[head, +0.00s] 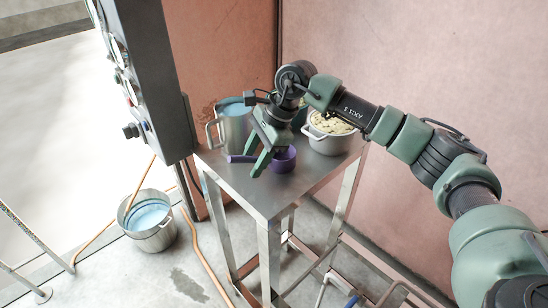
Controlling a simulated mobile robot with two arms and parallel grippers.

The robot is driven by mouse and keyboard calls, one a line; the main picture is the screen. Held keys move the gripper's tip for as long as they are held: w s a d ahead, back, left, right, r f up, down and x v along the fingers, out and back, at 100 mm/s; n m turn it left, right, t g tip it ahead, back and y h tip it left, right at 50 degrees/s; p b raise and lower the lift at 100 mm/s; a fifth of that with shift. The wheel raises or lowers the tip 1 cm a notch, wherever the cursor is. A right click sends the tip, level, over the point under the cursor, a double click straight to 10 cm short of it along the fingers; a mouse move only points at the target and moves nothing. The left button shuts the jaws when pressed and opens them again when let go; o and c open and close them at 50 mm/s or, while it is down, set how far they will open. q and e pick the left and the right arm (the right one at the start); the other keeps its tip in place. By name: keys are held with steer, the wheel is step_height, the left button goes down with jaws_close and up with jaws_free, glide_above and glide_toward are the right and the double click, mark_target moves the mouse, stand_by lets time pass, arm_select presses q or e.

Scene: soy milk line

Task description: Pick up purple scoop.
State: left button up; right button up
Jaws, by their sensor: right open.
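The purple scoop (284,160) rests on the metal table (262,197). Its round cup is at the right and its handle (238,159) points left. My right gripper (258,165) is open just above the scoop, with its green fingers pointing down and crossing in front of the handle near the cup. Part of the handle is hidden behind the fingers. I cannot tell whether the fingers touch the scoop. My left gripper is not in view.
A metal pitcher (234,130) with blue contents stands behind the gripper at the left. A white pot (329,143) with pale pieces stands at the back right. A bucket (154,237) of bluish liquid stands on the floor. A dark control panel (150,60) rises at the left.

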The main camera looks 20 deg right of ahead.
steer(key=shift+a, duration=0.1)
steer(key=shift+s, duration=0.1)
steer(key=c, duration=0.5)
jaws_close()
steer(key=shift+r, duration=0.55)
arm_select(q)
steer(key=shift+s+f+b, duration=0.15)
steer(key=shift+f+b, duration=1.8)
arm_select(e)
step_height(320, 180, up, 19)
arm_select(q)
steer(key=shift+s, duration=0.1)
